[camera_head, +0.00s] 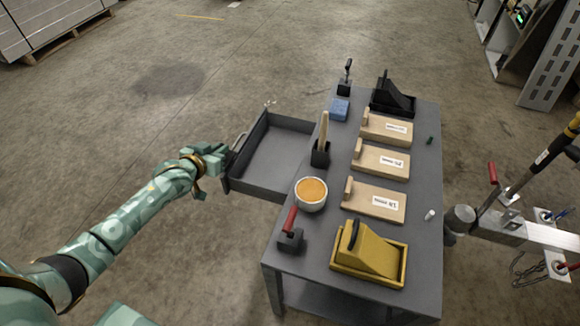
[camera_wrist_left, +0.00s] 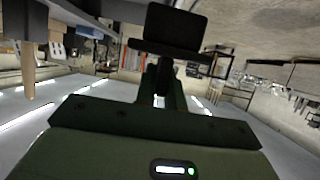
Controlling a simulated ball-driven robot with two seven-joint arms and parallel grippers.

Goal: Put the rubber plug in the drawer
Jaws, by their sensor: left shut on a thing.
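The drawer (camera_head: 272,152) of the grey workbench is pulled out to the left and looks empty. My left gripper (camera_head: 222,154) is at the drawer's front and shut on the drawer handle (camera_head: 238,142). In the left wrist view its fingers (camera_wrist_left: 162,85) are close together, with a dark block (camera_wrist_left: 175,28) beyond them; the grip itself is hard to make out. A small dark green piece (camera_head: 430,140) and a small white piece (camera_head: 430,215) lie near the bench's right edge. I cannot tell which is the rubber plug. My right gripper is not in view.
The bench top (camera_head: 335,222) holds labelled wooden blocks (camera_head: 381,162), an orange-filled bowl (camera_head: 311,194), a yellow tray with a wedge (camera_head: 367,258), a red-handled tool (camera_head: 289,230) and a blue block (camera_head: 340,109). A trailer hitch (camera_head: 500,232) stands right of the bench.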

